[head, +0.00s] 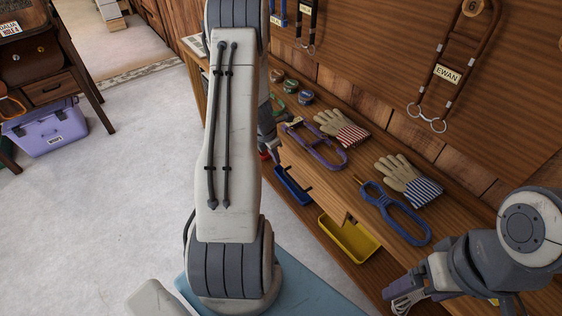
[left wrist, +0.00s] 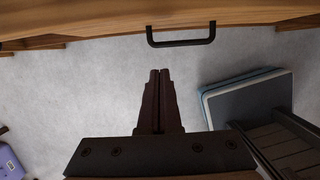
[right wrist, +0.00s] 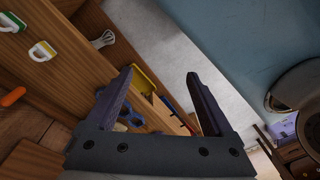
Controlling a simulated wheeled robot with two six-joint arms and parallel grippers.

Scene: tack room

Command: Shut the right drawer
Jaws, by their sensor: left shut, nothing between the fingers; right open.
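In the left wrist view a wooden drawer front (left wrist: 110,18) with a black bar handle (left wrist: 181,43) spans the top of the picture. My left gripper (left wrist: 160,72) is shut and empty, its tips pointing toward this front just below and left of the handle, with a visible gap. In the head view my left arm hides most of that gripper; a light wooden front (head: 313,182) shows along the bench edge beside it. How far the drawer stands out is hard to tell. My right gripper (right wrist: 160,74) is open and empty, near the bench's right end in the head view (head: 408,296).
The bench top (head: 345,190) holds gloves (head: 408,180), a purple halter (head: 315,150) and a blue one (head: 395,212). A yellow bin (head: 348,238) and blue bin (head: 292,185) sit below. A purple box (head: 45,130) stands at left; the floor between is clear.

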